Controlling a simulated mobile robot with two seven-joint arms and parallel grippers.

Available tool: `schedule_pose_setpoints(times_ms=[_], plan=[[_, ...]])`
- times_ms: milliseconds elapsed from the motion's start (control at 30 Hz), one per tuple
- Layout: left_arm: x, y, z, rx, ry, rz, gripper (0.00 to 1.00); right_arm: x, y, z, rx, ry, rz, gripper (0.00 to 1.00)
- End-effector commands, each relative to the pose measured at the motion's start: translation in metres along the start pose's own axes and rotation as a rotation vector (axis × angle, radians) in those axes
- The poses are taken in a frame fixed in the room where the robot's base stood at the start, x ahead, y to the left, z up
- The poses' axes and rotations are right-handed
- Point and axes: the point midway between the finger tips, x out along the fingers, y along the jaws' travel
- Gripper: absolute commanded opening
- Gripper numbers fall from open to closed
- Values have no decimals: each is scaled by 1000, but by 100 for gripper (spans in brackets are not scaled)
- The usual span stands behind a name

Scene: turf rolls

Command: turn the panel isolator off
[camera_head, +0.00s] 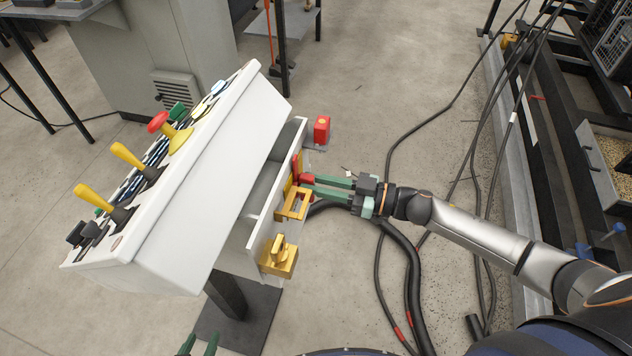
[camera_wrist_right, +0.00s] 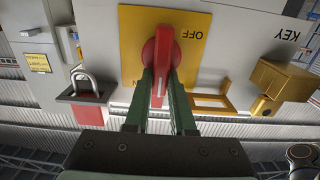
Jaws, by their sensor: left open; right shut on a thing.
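The panel isolator is a red rotary handle (camera_wrist_right: 161,60) on a yellow plate (camera_wrist_right: 196,62) marked OFF, on the side of the white control cabinet. In the right wrist view the handle stands upright in the picture, with the OFF lettering to its right. My right gripper (camera_wrist_right: 160,78) has its green fingers on either side of the handle and is shut on it. In the head view the red handle (camera_head: 296,168) is partly hidden by the right gripper (camera_head: 311,185). My left gripper (camera_head: 197,345) is open and empty at the bottom edge, with only its fingertips showing.
A yellow bracket (camera_head: 284,204) and a yellow key block (camera_head: 279,258) sit beside the isolator. A padlock (camera_wrist_right: 86,84) hangs at the other side, by a red box (camera_head: 322,130). The sloped console (camera_head: 180,230) carries yellow levers and a red button (camera_head: 158,121). Black cables (camera_head: 412,265) lie on the floor.

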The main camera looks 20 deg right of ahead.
Motion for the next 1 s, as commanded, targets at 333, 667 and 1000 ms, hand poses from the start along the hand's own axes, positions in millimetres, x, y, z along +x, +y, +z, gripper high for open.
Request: schedule_pose_setpoints(times_ms=[333, 667, 1000], plan=[[0, 0, 0, 0, 0, 1, 50, 0, 0, 0, 0, 0, 0, 0], [0, 0, -1, 1, 0, 1, 50, 0, -1, 0, -46, 0, 0, 0], [-1, -1, 0, 0, -1, -3, 50, 0, -6, 1, -279, 0, 0, 0]])
